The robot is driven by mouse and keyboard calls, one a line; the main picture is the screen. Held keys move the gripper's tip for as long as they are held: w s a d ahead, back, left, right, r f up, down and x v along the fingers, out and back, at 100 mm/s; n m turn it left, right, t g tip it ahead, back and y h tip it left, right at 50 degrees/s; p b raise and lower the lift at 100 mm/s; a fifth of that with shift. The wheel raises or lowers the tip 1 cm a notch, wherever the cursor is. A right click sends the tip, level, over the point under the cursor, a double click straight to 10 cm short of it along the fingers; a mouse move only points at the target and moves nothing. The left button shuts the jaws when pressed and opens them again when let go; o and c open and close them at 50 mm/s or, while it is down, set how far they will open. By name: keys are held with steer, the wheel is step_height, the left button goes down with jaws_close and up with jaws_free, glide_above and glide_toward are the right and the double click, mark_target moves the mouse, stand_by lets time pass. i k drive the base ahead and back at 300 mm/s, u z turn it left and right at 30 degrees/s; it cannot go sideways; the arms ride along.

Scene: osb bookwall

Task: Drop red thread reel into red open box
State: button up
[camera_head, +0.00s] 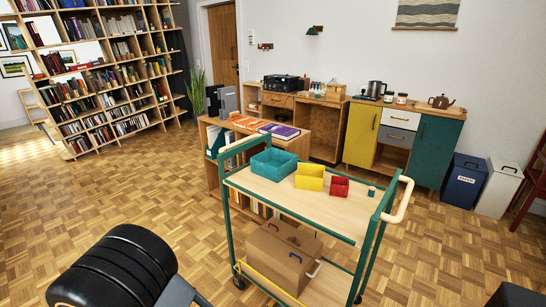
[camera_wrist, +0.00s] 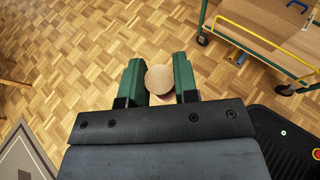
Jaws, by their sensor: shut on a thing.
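In the wrist view, the two green fingers of my gripper (camera_wrist: 159,66) are shut on a round, tan-ended thing (camera_wrist: 159,80), which I take to be the thread reel. Its flat end faces the camera, and red thread is not clearly visible. It is held above the parquet floor, left of the trolley. The small red open box (camera_head: 339,187) stands on the trolley's top shelf in the head view, at the right end of a row of boxes. My gripper is not visible in the head view.
The green-framed trolley (camera_head: 300,207) also carries a yellow box (camera_head: 309,178), a larger teal box (camera_head: 273,164) and a small teal item (camera_head: 371,193). A cardboard box (camera_head: 277,257) sits on its lower shelf. A low bookcase (camera_head: 288,142) stands behind. Open parquet (camera_head: 140,190) lies left.

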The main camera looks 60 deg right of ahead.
mark_target(342, 190)
steer(key=u, duration=1.3)
steer(key=k, duration=1.85)
steer(key=z, duration=1.15)
